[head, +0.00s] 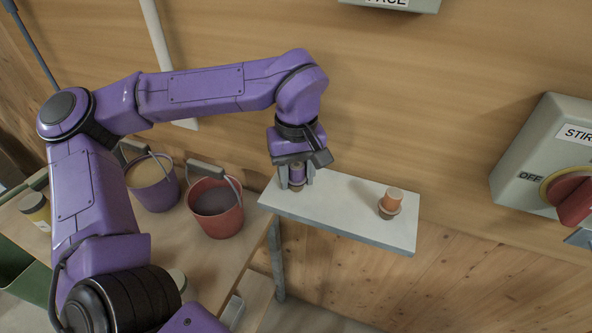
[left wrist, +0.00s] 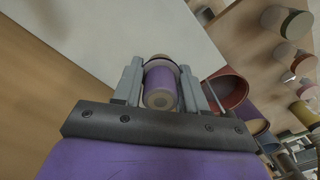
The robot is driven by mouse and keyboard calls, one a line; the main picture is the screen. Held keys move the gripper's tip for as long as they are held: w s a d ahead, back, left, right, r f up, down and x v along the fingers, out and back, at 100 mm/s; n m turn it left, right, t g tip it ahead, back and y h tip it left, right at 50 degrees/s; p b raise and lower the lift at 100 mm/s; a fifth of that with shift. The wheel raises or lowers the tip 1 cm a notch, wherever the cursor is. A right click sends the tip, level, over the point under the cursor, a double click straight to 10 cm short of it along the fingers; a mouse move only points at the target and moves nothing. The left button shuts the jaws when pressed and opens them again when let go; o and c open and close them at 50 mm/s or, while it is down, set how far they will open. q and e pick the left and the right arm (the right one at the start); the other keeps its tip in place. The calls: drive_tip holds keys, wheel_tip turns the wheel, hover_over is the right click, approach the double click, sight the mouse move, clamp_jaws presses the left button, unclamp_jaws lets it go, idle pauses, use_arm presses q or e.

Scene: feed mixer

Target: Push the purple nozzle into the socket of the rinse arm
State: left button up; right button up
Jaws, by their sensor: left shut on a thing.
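The purple nozzle (head: 297,173) is between the fingers of my left gripper (head: 297,180), over the left end of a white shelf. My left gripper is shut on it and points down. In the left wrist view the nozzle (left wrist: 160,86) lies between both fingers (left wrist: 160,90), with a tan round piece (left wrist: 160,58) at its far end. In the head view a brownish piece shows under the nozzle, close to the shelf; I cannot tell whether they touch. No rinse arm or socket can be made out for certain. My right gripper is not in view.
The white shelf (head: 340,210) carries an orange cylinder (head: 393,199) in a tan ring at its right end; its middle is clear. A red bucket (head: 215,220) and a purple bucket (head: 155,193) stand at the left. A switch box (head: 530,150) is on the right wall.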

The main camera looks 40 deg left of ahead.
use_arm(q)
drive_tip(key=o, duration=1.2)
drive_tip(key=shift+c, duration=0.2)
drive_tip(key=shift+f, duration=0.1)
drive_tip(key=shift+r+b, duration=0.25)
drive_tip(key=shift+b, duration=0.7)
drive_tip(key=r, duration=1)
drive_tip(key=shift+w+a+r, duration=0.1)
drive_tip(key=shift+w+r, duration=0.05)
drive_tip(key=shift+w, duration=0.05)
